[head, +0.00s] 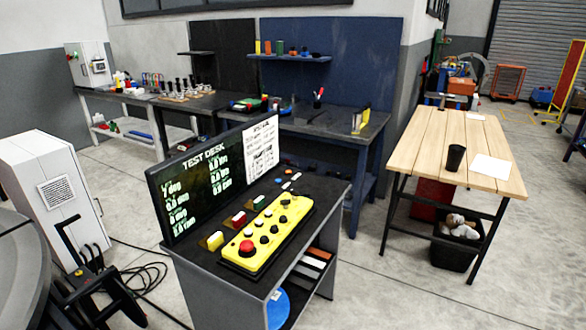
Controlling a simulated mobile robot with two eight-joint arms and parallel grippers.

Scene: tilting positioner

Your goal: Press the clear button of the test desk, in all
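A white printed sheet (261,150) is at the screen's right end. A yellow control box (284,231) lies on the top, with a large red button (247,247), a white button (249,232) and several black knobs or buttons. Small red, yellow, white, blue and orange pieces sit beside it. I cannot tell which is the clear button. Neither gripper shows.
A grey round plate (22,275) and black hardware fill the lower left, before a white cabinet (48,190). Cables lie on the floor. A wooden table (430,140) with a black cup (455,158) stands right. Workbenches line the back wall. Floor between desk and table is clear.

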